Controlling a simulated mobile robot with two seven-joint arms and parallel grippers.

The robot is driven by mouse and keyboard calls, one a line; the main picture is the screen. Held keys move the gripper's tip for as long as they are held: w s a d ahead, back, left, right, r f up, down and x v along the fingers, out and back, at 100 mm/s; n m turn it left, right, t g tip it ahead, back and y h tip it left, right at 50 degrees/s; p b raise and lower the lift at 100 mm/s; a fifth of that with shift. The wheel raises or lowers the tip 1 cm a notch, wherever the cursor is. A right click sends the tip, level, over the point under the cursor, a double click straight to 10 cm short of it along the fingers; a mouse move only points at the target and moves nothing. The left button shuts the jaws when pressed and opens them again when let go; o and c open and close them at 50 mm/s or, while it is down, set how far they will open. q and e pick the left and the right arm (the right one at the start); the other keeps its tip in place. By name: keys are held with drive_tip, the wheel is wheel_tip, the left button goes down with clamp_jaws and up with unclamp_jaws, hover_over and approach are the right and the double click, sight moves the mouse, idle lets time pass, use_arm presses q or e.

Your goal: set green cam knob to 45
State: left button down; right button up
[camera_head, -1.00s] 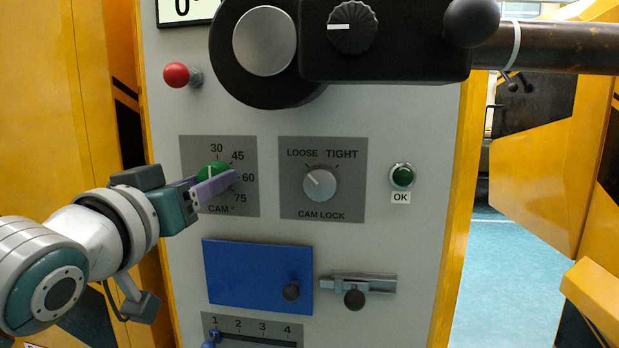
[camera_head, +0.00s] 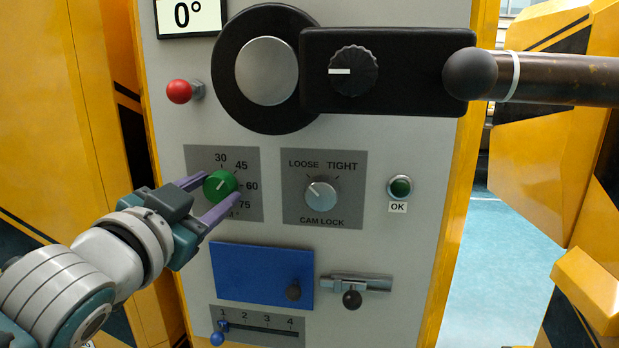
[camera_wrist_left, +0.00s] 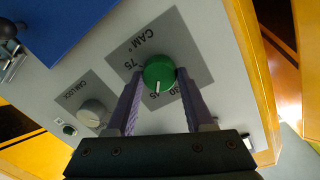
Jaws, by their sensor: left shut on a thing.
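The green cam knob (camera_head: 220,184) sits on the grey CAM plate (camera_head: 250,158), with marks for 30, 45, 60 and 75 around it. Its white pointer line slants up and right, toward the 45 mark. In the left wrist view the knob (camera_wrist_left: 158,72) shows with its pointer toward the 45 label. My left gripper (camera_head: 221,188) is shut on the knob, one purple finger on each side. The lower finger covers part of the CAM lettering in the head view. My right gripper is not in view.
The CAM LOCK knob (camera_head: 321,195) is to the right, its pointer toward LOOSE. A red button (camera_head: 180,91) and black wheel (camera_head: 225,70) are above. The blue door (camera_head: 250,275) and slider (camera_head: 262,328) are below. The display (camera_head: 190,16) reads 0°.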

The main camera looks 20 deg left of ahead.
use_arm(q)
drive_tip(key=shift+m, duration=0.5)
drive_tip(key=shift+c, duration=1.4)
unclamp_jaws()
drive_tip(key=s+d, duration=0.2)
drive_tip(key=s, duration=0.7)
drive_tip(key=shift+s+r+p, duration=0.25)
drive_tip(key=shift+s+p, duration=0.1)
drive_tip(key=shift+s, duration=0.05)
